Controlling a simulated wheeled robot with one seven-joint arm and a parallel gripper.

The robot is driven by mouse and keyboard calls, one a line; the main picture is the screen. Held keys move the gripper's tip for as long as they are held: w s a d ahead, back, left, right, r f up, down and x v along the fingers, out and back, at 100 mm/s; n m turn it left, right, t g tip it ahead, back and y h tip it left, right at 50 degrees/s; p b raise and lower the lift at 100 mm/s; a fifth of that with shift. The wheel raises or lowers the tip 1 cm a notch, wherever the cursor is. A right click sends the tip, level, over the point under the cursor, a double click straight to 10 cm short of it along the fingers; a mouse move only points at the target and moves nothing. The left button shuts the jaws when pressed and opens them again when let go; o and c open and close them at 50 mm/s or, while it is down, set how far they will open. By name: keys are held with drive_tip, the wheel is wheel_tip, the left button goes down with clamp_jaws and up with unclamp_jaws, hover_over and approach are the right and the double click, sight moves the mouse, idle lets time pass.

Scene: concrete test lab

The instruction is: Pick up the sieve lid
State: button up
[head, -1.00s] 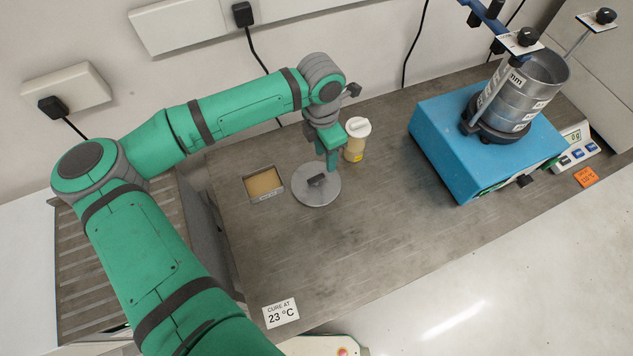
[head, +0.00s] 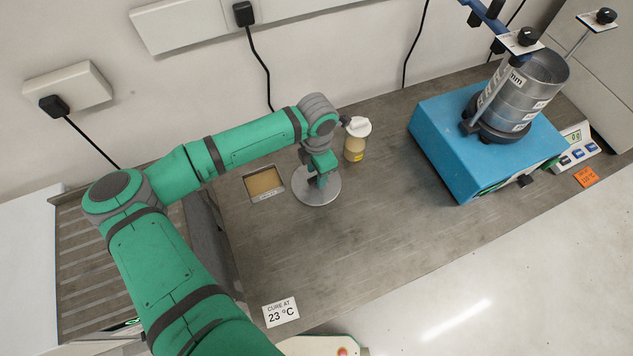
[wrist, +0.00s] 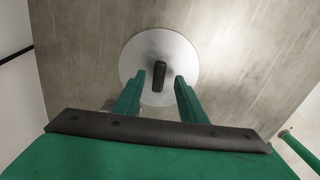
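The sieve lid (head: 318,197) is a flat round grey metal disc lying on the bench, with a small dark handle at its centre. In the wrist view the lid (wrist: 185,60) and its dark handle (wrist: 161,76) show just beyond my fingertips. My gripper (head: 321,180) points down over the middle of the lid. In the wrist view my gripper (wrist: 161,80) is open, with one finger on each side of the handle and a gap to both. In the head view my gripper hides the handle.
A tray of tan material (head: 264,183) lies close left of the lid. A bottle with a white cap (head: 356,140) stands close behind it to the right. A blue shaker (head: 470,150) bears a sieve stack (head: 515,95) at right. The bench (head: 380,235) is clear in front.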

drive_tip(key=shift+a+f, duration=0.1)
drive_tip(key=shift+f, duration=0.45)
drive_tip(key=c, duration=0.9)
drive_tip(key=shift+w, duration=0.1)
clamp_jaws()
drive_tip(key=shift+r, duration=0.15)
